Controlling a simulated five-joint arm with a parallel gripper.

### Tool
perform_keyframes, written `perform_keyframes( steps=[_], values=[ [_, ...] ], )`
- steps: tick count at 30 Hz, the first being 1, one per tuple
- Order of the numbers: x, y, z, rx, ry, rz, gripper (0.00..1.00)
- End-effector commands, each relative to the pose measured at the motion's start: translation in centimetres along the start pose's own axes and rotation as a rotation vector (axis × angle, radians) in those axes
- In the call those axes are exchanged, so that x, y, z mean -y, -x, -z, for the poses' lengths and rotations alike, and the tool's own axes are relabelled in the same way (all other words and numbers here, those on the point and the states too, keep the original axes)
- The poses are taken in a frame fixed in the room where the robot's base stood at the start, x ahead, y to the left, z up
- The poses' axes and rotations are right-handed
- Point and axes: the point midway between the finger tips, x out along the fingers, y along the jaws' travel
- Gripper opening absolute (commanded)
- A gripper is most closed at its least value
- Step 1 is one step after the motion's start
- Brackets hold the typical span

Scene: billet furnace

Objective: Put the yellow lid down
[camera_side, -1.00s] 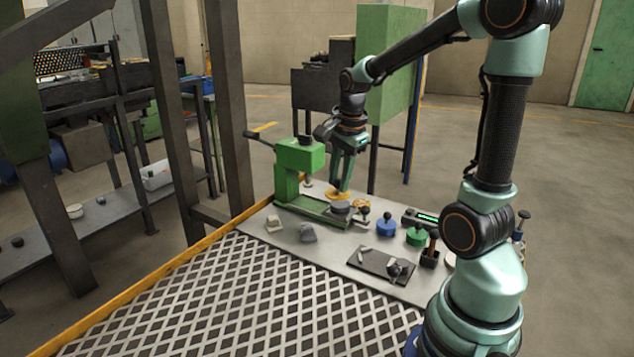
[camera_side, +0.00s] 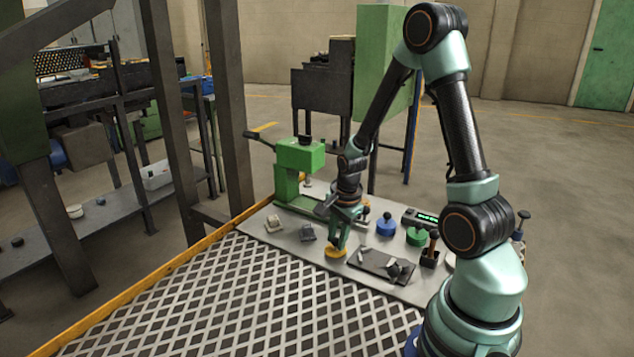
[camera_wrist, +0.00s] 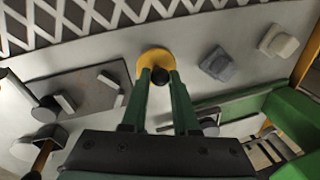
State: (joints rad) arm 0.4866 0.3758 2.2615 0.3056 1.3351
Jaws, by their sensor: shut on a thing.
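The yellow lid (camera_side: 335,252) is a small round disc with a dark knob, in the side view near the front edge of the grey plate, left of the dark tray. My gripper (camera_side: 337,240) points down and is shut on the lid's knob. In the wrist view the lid (camera_wrist: 155,61) is between and just beyond the green fingertips (camera_wrist: 160,77), over the bare plate. The lid is on the plate or very close above it; I cannot tell which.
A dark flat tray (camera_side: 372,262) with small pieces lies to the right. Blue (camera_side: 386,228) and green (camera_side: 417,237) knobbed lids stand behind it. Two grey blocks (camera_side: 307,233) (camera_side: 271,227) are to the left. A green press (camera_side: 299,160) stands behind. A grating (camera_side: 230,300) lies in front.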

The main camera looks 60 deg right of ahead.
Motion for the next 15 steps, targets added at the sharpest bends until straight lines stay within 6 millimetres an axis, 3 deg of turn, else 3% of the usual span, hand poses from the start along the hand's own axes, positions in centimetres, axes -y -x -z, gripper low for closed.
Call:
perform_keyframes(
  steps=[13, 14, 15],
  values=[
    [-0.12, -0.68, -0.03, 0.0, 0.0, 0.0, 0.0],
    [-0.13, -0.72, -0.03, 0.0, 0.0, 0.0, 0.32],
    [-0.11, -0.69, -0.03, 0.0, 0.0, 0.001, 0.47]
  ],
)
